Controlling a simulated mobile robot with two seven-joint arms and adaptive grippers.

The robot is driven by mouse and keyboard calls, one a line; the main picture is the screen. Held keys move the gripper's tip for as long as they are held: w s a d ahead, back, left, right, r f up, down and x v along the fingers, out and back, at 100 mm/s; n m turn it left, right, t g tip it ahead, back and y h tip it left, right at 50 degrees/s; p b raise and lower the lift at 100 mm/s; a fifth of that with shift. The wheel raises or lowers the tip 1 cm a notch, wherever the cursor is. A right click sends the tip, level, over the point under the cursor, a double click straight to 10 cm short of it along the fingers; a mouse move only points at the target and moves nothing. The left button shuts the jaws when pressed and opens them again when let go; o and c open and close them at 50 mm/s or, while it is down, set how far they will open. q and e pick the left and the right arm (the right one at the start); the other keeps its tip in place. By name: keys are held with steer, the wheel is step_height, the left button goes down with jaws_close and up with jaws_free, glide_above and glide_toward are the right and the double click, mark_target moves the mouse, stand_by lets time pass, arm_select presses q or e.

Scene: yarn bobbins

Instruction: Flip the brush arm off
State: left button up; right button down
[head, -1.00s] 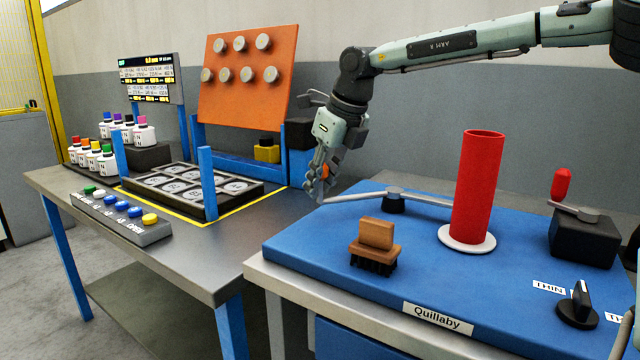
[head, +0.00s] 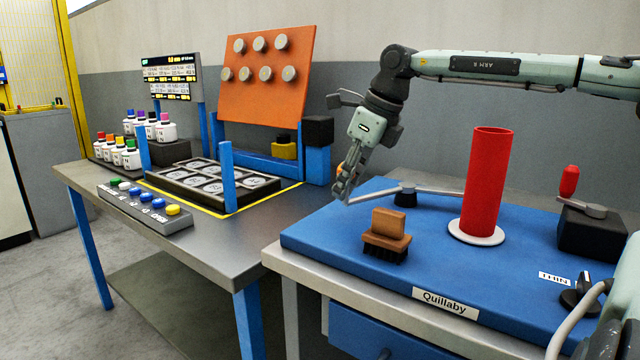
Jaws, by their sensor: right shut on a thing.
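The brush arm (head: 376,195) is a thin metal lever. It runs through a black pivot post (head: 405,198) on the blue bench top and reaches right to the tall red bobbin tube (head: 489,180). My right gripper (head: 343,192) is shut at the lever's left end, over the back left edge of the blue top; its fingers hide that end. An orange patch shows at the fingers. A wooden brush with black bristles (head: 388,232) stands on the blue top in front of the pivot. My left gripper is out of view.
A black box with a red-handled crank (head: 592,230) stands right of the bobbin, and a dark knob (head: 580,293) sits in front. The grey table (head: 215,252) at left holds bottles, a button strip and a tray. The front of the blue top is mostly clear.

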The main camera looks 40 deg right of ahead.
steer(key=shift+s+a+n, duration=0.1)
steer(key=shift+s+n, duration=0.2)
steer(key=shift+s, duration=0.1)
steer(key=shift+s+a+f+n+y+b, duration=0.1)
steer(key=shift+s+n+y+b, duration=0.2)
steer(key=shift+s+n, duration=0.3)
steer(key=shift+s, duration=0.4)
steer(key=shift+s+n+b, duration=0.3)
steer(key=shift+s+b, duration=0.05)
steer(key=shift+s+n+g+y+b, duration=0.4)
steer(key=shift+s+n+b, duration=0.4)
steer(key=shift+s, duration=0.3)
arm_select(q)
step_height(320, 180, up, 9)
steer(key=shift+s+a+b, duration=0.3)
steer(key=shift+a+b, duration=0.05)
arm_select(e)
steer(key=shift+s+d+n, duration=0.25)
steer(key=shift+s+n, duration=0.15)
steer(key=shift+s, duration=0.15)
steer(key=c, duration=1.2)
jaws_free()
steer(key=shift+s, duration=0.2)
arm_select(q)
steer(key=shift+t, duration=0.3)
arm_select(e)
steer(key=shift+w, duration=0.1)
